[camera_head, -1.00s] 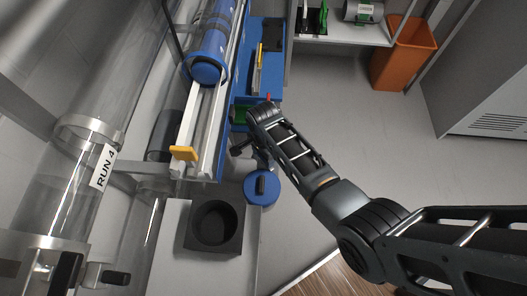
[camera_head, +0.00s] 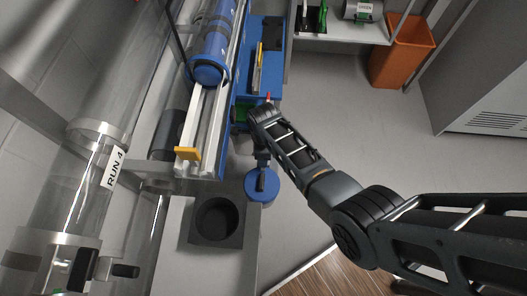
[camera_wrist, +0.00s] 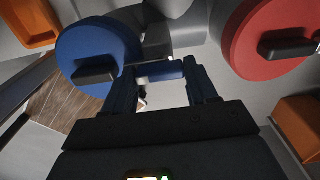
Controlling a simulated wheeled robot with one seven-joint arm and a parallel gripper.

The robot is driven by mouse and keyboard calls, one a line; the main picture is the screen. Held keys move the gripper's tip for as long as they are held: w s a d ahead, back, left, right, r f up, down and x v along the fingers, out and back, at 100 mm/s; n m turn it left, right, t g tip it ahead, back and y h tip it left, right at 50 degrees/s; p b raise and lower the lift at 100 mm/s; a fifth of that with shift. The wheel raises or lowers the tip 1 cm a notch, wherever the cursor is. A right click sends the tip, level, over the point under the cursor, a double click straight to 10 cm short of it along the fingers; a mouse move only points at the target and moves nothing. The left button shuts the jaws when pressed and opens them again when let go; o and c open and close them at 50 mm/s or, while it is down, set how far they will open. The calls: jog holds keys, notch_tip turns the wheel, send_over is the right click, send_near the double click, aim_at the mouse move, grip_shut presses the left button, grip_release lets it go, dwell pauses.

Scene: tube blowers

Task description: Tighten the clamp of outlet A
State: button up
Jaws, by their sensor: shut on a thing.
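A blue disc (camera_head: 261,188) with a black handle shows below my wrist in the head view. It also shows at the upper left of the wrist view (camera_wrist: 98,45). A red disc (camera_wrist: 262,28) with a black handle is at the upper right of the wrist view. My gripper (camera_wrist: 160,80) is between and in front of the discs. Its fingers are closed on a small dark-blue crosspiece (camera_wrist: 160,71), apparently part of the clamp; a small pale piece sits at its left end. My wrist hides most of this in the head view. I cannot read any outlet letter.
A black block with a round hole (camera_head: 217,221) stands on a grey bench at lower left. Clear tubes, one labelled RUN 4 (camera_head: 115,167), run along the left. A blue cylinder (camera_head: 210,60) lies on a rail above. An orange bin (camera_head: 400,52) stands at upper right. Floor right of my arm is open.

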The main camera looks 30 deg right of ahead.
dwell(0.4)
jog(key=o, duration=1.1)
jog(key=shift+c, duration=0.2)
